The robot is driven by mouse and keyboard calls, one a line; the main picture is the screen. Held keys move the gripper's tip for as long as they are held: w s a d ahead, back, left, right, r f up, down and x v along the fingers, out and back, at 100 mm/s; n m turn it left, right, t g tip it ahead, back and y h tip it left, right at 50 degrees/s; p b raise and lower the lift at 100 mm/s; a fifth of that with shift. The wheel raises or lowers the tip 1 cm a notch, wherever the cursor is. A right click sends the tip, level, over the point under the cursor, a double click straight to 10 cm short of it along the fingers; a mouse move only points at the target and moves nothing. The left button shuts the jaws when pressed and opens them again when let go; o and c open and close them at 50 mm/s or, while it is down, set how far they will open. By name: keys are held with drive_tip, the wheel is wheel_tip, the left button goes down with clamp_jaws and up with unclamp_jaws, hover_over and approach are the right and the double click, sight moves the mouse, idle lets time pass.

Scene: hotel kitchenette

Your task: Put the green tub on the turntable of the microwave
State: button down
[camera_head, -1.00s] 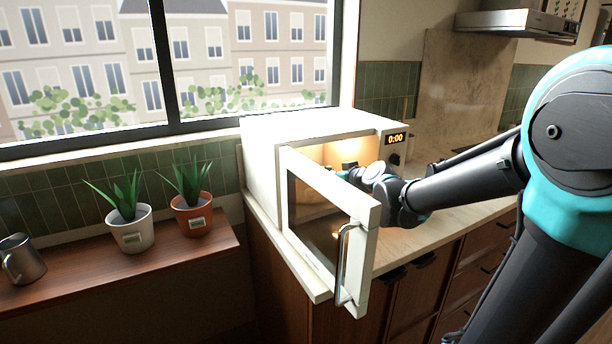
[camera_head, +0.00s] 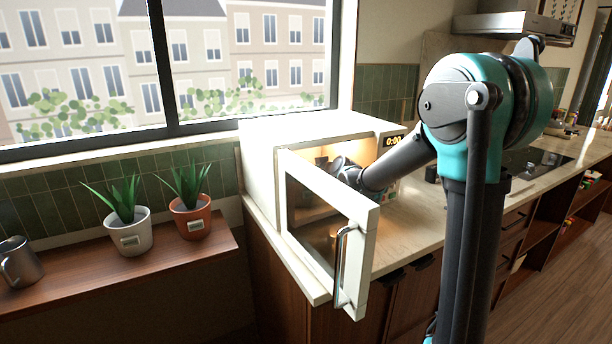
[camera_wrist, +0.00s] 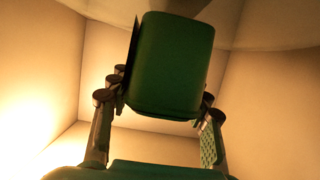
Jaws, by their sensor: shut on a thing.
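The green tub (camera_wrist: 172,65) is between the two fingers of my gripper (camera_wrist: 163,95) in the wrist view, and the gripper is shut on it. The tub is inside the lit cavity of the microwave (camera_head: 285,135). A pale curved surface (camera_wrist: 270,25), which looks like the turntable, shows past the tub at the top of the wrist view. A dark patch lies on it by the tub's end. I cannot tell whether the tub touches it. In the head view my wrist goes into the open cavity, and the tub and fingertips are hidden.
The microwave door (camera_head: 330,235) stands open toward the camera, with its handle (camera_head: 342,265) at the free edge. My forearm passes just behind and above it. Two potted plants (camera_head: 128,230) (camera_head: 190,215) and a metal mug (camera_head: 20,262) stand on the left shelf.

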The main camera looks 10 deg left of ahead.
drive_tip(key=shift+f, duration=0.6)
drive_tip(key=shift+f, duration=0.1)
drive_tip(key=c, duration=0.7)
unclamp_jaws()
drive_tip(key=v, duration=1.2)
